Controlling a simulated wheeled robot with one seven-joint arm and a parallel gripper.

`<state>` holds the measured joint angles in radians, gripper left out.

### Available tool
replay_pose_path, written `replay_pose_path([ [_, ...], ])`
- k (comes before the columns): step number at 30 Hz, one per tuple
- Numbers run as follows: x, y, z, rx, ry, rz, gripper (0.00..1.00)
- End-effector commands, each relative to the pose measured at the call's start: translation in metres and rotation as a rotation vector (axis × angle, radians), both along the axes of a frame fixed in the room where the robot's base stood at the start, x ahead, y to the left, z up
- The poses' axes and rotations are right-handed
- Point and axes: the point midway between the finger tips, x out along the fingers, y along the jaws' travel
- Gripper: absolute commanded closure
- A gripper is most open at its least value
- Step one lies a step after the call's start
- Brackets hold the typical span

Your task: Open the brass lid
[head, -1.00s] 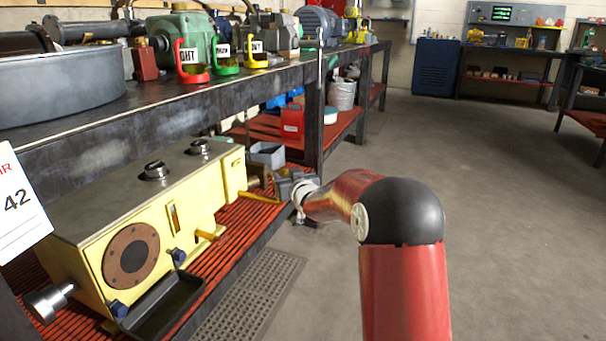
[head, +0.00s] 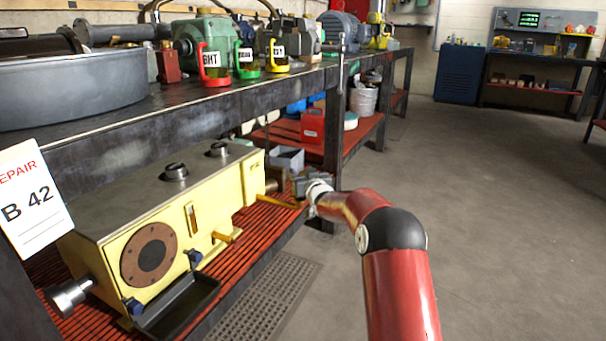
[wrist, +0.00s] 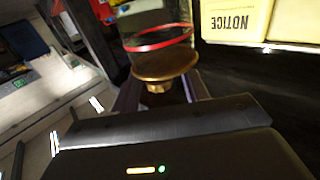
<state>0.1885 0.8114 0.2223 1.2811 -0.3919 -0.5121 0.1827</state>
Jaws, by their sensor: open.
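The brass lid (wrist: 165,66) lies across the end of a clear glass jar (wrist: 155,22) with a red ring, in the wrist view, which is upside down. A small brass knob (wrist: 158,88) stands out from the lid towards my gripper. My open gripper (head: 297,186) is low beside the right end of the yellow machine (head: 140,215) in the head view. In the wrist view its dark fingers are on either side of the knob; I cannot tell whether they touch it. I cannot make out the lid clearly in the head view.
The machine stands on a red slatted shelf (head: 235,250) beneath a dark workbench (head: 110,150). A yellow notice sign (wrist: 235,20) is close beside the jar. Grey bins (head: 287,158) lie behind my gripper. The floor on the right is clear.

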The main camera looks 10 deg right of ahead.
Motion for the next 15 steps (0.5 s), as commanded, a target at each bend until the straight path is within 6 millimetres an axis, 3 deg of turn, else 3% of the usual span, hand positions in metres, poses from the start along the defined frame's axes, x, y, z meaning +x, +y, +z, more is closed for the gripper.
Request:
replay_pose_path([
  [6,0.0002,0.0003,-0.0001,0.0,0.0,0.0,0.56],
  [15,0.0,0.0002,0.0,0.0,0.0,0.0,0.96],
])
